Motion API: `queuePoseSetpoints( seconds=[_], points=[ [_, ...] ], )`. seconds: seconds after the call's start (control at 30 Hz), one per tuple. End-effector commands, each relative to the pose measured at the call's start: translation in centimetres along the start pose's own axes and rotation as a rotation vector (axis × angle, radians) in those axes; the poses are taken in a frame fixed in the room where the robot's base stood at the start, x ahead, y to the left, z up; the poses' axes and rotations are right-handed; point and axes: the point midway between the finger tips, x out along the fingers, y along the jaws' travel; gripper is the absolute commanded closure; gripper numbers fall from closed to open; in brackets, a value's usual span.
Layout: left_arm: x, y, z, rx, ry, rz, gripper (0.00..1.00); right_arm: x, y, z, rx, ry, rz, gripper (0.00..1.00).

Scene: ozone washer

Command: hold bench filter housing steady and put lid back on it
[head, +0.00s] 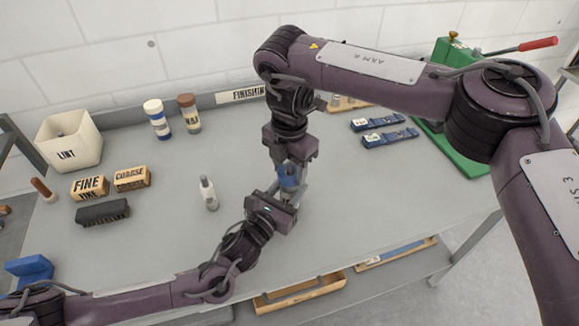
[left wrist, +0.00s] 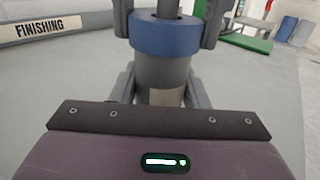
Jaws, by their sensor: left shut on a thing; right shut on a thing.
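The bench filter housing (left wrist: 162,75) is a grey upright cylinder, standing on the bench near its middle. My left gripper (head: 287,193) is shut on its body from the front, with a finger on each side in the left wrist view (left wrist: 160,92). The blue lid (left wrist: 165,36) is on top of the housing, level and in line with it; it also shows in the head view (head: 289,183). I cannot tell whether it is fully seated. My right gripper (head: 291,170) points down from above and is shut on the lid. My grippers hide much of both parts in the head view.
Fine (head: 90,187) and coarse (head: 132,178) blocks, a dark brush (head: 103,212) and a lint bin (head: 70,140) are farther left. Blue clamps (head: 385,138) and a green press (head: 458,150) are at right. Bench around the housing is clear.

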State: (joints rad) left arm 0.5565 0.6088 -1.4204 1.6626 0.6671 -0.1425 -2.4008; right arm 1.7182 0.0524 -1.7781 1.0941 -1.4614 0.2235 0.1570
Motion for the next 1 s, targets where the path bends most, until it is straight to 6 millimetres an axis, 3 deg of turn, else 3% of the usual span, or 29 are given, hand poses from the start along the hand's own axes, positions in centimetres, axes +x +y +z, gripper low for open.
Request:
queuePoseSetpoints(
  seconds=[0.6,0.73,0.9,0.93,1.0],
  points=[
    [-0.03,-0.17,-0.02,-0.001,0.0,-0.003,1.0,0.05,0.08,0.14,1.374,0.0,0.004,0.79],
    [-0.04,-0.18,-0.02,-0.001,0.0,-0.004,1.0,0.06,0.07,0.16,1.591,0.0,0.004,0.79],
    [-0.04,-0.19,-0.03,-0.001,0.0,-0.004,1.0,0.05,0.07,0.18,1.602,0.0,0.005,0.79],
    [-0.04,-0.2,-0.03,-0.001,0.0,-0.004,1.0,0.05,0.08,0.19,1.601,0.0,0.005,0.48],
    [-0.04,-0.19,-0.03,-0.001,0.0,-0.004,1.0,0.05,0.07,0.18,1.601,0.0,0.004,0.39]
  ],
)
